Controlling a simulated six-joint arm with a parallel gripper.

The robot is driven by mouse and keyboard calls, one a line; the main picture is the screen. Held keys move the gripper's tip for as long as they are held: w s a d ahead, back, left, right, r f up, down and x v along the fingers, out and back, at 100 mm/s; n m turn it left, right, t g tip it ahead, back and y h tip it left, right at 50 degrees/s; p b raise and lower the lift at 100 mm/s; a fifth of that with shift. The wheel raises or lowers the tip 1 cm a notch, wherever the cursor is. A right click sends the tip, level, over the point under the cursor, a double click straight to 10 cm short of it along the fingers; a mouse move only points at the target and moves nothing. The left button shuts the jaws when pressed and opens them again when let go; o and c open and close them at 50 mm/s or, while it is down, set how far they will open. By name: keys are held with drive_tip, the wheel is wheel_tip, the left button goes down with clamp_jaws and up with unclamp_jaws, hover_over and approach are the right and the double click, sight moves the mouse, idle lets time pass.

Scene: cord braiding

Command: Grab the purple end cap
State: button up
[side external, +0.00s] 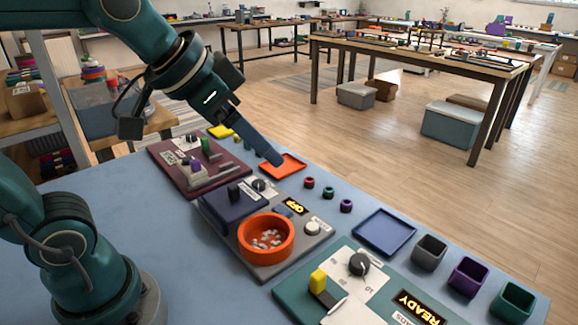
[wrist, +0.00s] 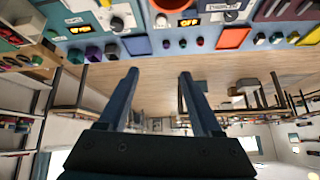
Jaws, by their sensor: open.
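The purple end cap (side external: 346,205) is a small ring-like piece standing on the blue table, nearest the camera in a short row with a green cap (side external: 328,192) and a red cap (side external: 309,182). In the wrist view the purple cap (wrist: 166,43) is beyond the fingertips, roughly in line with the gap between them. My gripper (side external: 276,160) appears over the orange tray (side external: 290,158) in the side view, apart from the caps; its height is hard to tell. The wrist view shows my gripper (wrist: 159,74) with its two fingers wide apart and nothing between them.
A blue tray (side external: 411,236) and grey (side external: 429,253), purple (side external: 468,277) and green (side external: 513,302) cups line the table edge. An orange bowl (side external: 241,240) of small pieces stands on a panel beside the caps. Panels with knobs fill the table's middle.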

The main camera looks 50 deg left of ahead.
drive_tip(key=w+m, duration=0.1)
drive_tip(key=w, duration=0.8)
drive_tip(key=g, duration=0.2)
hover_over(344, 203)
drive_tip(key=s, duration=0.2)
wheel_tip(344, 203, down, 11)
drive_tip(key=shift+g+h, duration=0.4)
drive_tip(key=shift+g, duration=0.1)
drive_tip(key=f, duration=0.6)
drive_tip(key=shift+a, duration=0.35)
drive_tip(key=shift+f, duration=0.3)
drive_tip(key=shift+x, duration=2.35)
clamp_jaws()
